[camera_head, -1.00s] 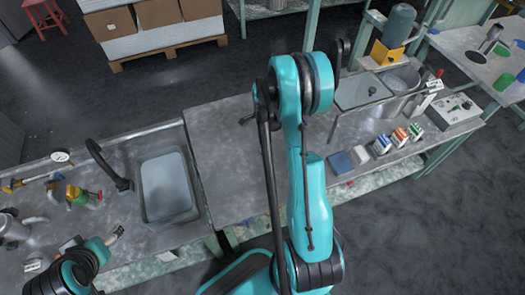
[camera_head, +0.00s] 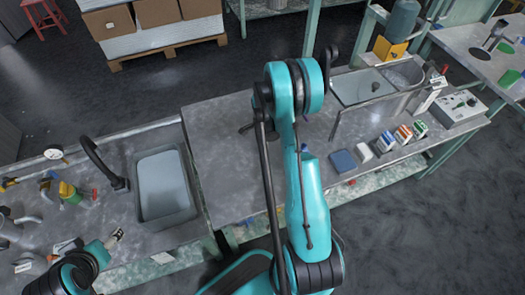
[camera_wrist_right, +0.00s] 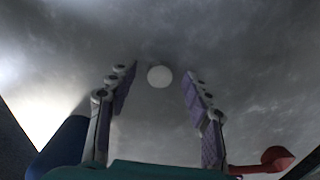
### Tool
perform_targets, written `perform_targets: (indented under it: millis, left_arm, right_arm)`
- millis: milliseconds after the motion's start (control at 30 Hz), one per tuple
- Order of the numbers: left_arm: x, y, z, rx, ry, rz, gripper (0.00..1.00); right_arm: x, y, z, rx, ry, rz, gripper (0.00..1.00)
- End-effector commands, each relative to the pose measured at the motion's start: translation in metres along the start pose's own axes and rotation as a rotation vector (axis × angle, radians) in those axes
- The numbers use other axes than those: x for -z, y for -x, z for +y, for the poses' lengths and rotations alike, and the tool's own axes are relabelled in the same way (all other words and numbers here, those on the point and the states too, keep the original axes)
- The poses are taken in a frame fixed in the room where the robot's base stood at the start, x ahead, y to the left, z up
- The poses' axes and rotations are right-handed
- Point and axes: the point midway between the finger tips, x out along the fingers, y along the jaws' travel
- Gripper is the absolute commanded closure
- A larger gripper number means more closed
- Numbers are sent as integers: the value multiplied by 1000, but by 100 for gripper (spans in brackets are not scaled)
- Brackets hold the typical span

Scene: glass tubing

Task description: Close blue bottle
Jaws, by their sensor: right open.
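My right gripper (camera_wrist_right: 158,80) is open in the right wrist view, its two fingers spread above a grey surface. A small white disc (camera_wrist_right: 160,76), perhaps a cap, shows between the fingertips, not gripped. A dark blue rounded thing (camera_wrist_right: 65,148), perhaps the blue bottle, is at the lower left, outside the left finger. In the head view a small blue bit (camera_head: 303,147) shows beside my right arm, which hides most of what is behind it.
A red thing (camera_wrist_right: 275,160) is at the lower right of the wrist view. The head view shows a grey sink basin (camera_head: 165,215), a blue box (camera_head: 342,161), several small cartons (camera_head: 385,142) and a glass-topped tank (camera_head: 362,86).

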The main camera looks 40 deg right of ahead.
Motion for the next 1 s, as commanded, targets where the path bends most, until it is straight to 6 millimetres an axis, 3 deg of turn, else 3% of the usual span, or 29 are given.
perform_targets:
  millis: [300, 400, 500, 833, 1000]
  left_arm:
    - [1, 1, 0, 0, 0, 0, 30]
    - [1, 1, 0, 0, 0, 0, 30]
    - [1, 1, 0, 0, 0, 0, 30]
    - [1, 1, 0, 0, 0, 0, 30]
    - [4, 6, 0, 0, 0, 0, 30]
  right_arm:
    - [0, 1, 0, 0, 0, 0, 50]
    - [0, 1, 0, 0, 0, 0, 69]
    - [0, 1, 0, 0, 0, 0, 83]
    - [0, 1, 0, 0, 0, 0, 83]
    - [0, 11, 0, 0, 0, 0, 83]
